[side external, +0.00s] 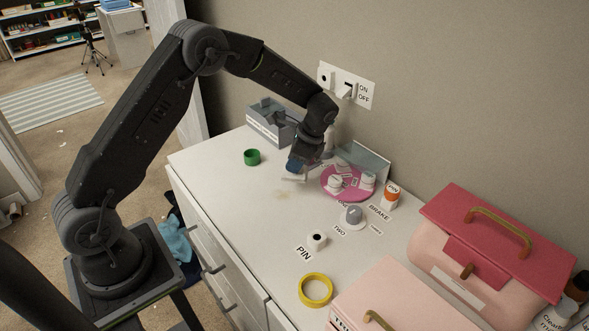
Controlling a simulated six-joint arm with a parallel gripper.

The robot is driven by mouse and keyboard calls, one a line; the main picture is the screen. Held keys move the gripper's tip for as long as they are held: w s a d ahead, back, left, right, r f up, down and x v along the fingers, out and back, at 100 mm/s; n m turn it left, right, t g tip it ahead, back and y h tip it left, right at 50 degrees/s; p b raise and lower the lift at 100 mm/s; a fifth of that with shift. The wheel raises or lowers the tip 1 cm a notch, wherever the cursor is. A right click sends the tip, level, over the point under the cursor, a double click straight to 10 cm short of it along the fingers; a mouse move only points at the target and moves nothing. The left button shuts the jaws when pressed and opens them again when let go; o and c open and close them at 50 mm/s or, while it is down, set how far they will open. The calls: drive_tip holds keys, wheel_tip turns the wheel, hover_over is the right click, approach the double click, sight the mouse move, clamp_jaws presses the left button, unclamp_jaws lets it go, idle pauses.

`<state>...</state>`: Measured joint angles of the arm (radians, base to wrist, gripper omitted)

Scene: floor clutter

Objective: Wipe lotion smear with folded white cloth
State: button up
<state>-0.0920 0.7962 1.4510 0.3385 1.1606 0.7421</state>
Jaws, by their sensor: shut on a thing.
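My gripper (296,174) is over the dresser top (226,187), pointing down, left of the round pink tray. It is shut on a small white piece, which looks like the folded white cloth (292,179), just at or slightly above the surface. I cannot tell whether the cloth touches the top. A faint beige smear (282,195) lies on the white top, just below and left of the cloth in the picture. The fingertips are small and partly hidden here.
The pink tray (326,189) holds white jars. A grey box (262,122) and green ring (252,157) are behind left. The left top is mostly clear.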

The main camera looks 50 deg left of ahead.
drive_tip(key=shift+r, duration=1.5)
drive_tip(key=s+a+r+n+g+h, duration=0.15)
drive_tip(key=s+a+n, duration=0.35)
drive_tip(key=s+a, duration=0.8)
drive_tip(key=s+a+r+n+h, duration=0.1)
drive_tip(key=s+a+n+h, duration=0.2)
drive_tip(key=s, duration=1)
drive_tip(key=shift+n+y, duration=0.65)
drive_tip(key=shift+n, duration=0.05)
drive_tip(key=w+d+f, duration=0.2)
drive_tip(key=w, duration=0.1)
drive_tip(key=w+d+f, duration=0.2)
drive_tip(key=w, duration=0.1)
drive_tip(key=w+d+f, duration=0.2)
drive_tip(key=w, duration=0.1)
drive_tip(key=shift+w+f, duration=0.15)
drive_tip(key=shift+w, duration=0.2)
drive_tip(key=shift+w+f, duration=0.1)
drive_tip(key=shift+f, duration=1.95)
drive_tip(key=shift+f, duration=0.15)
